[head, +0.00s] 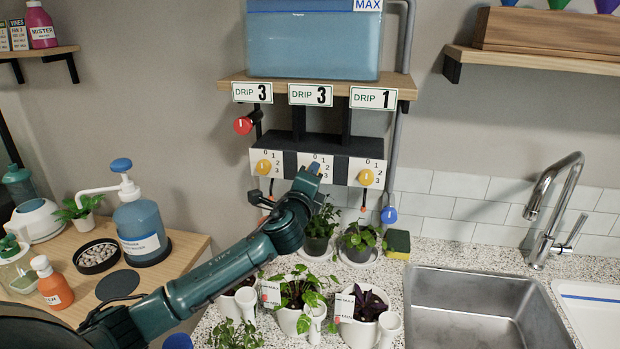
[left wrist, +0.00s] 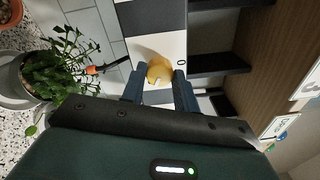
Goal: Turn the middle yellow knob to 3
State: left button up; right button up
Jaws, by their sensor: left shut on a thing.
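The middle yellow knob (left wrist: 160,70) sits on a white dial plate (left wrist: 168,46) and shows between my left fingers in the left wrist view. A printed 0 is beside it; I cannot tell where its pointer stands. In the head view my left gripper (head: 315,168) covers this knob, with 0, 1, 2 and 3 partly showing on its plate (head: 325,160). My left gripper (left wrist: 158,92) is shut on the knob, one finger on each side. My right gripper is not in view.
A left yellow knob (head: 264,167) and a right yellow knob (head: 366,177) flank the middle one. A red valve (head: 243,125) and a blue valve (head: 389,215) are close by. Potted plants (head: 296,293) stand below my arm. A water tank (head: 313,45) sits on the shelf above.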

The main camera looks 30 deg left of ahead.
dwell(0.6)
pick_arm(q)
jog(key=o, duration=1)
jog(key=shift+b+v, duration=1.2)
jog(key=shift+v, duration=5.4)
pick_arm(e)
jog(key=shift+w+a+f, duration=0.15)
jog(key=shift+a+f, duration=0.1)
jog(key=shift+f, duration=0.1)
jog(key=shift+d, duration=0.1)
